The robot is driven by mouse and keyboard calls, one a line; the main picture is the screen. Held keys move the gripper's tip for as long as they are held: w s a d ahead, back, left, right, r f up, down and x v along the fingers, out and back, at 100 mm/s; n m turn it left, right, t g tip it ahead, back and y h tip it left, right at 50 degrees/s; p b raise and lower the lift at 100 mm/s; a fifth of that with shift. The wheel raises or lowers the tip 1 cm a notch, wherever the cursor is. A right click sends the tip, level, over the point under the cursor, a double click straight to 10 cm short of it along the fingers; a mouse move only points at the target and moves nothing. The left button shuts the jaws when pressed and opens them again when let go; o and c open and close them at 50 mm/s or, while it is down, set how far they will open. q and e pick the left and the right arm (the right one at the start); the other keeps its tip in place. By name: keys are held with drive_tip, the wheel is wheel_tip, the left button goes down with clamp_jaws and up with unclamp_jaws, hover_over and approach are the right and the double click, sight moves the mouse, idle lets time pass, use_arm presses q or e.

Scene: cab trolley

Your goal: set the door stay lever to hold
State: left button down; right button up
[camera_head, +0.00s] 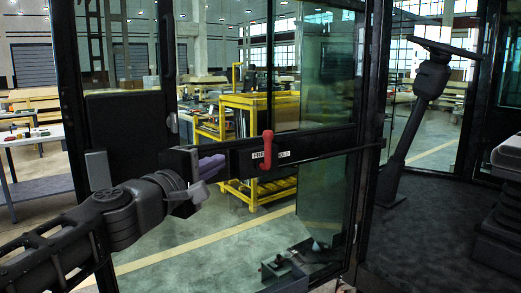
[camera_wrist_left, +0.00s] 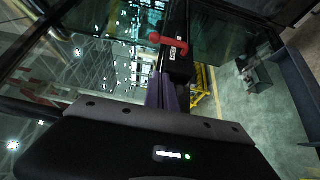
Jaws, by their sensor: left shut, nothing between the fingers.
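The red door stay lever (camera_head: 267,150) stands roughly upright on a dark crossbar of the cab door, its knob at the top. A white label (camera_head: 283,154) reading FREE on the left and HOLD on the right sits behind it, partly covered. The lever also shows in the left wrist view (camera_wrist_left: 170,43), beyond the fingertips. My left gripper (camera_head: 222,165) has purple fingers, shut and empty. It is left of the lever, apart from it, at about the bar's height. In the left wrist view the fingers (camera_wrist_left: 162,92) point toward the bar. My right gripper is out of view.
The glazed door frame (camera_head: 366,130) rises right of the lever. A dark steering column (camera_head: 420,110) and a seat (camera_head: 507,160) stand farther right inside the cab. A yellow trolley (camera_head: 258,105) is behind the door glass. A small dark box (camera_head: 283,275) is low down.

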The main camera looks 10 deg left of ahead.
use_arm(q)
drive_tip(key=w, duration=0.3)
drive_tip(key=w+d, duration=0.1)
drive_tip(key=w, duration=0.2)
drive_tip(key=w+d, duration=0.1)
drive_tip(key=w, duration=0.3)
drive_tip(key=shift+w+f, duration=0.1)
drive_tip(key=shift+f, duration=0.1)
drive_tip(key=w+d, duration=0.2)
drive_tip(key=d, duration=0.1)
drive_tip(key=shift+w+d, duration=0.15)
drive_tip(key=shift+w, duration=0.05)
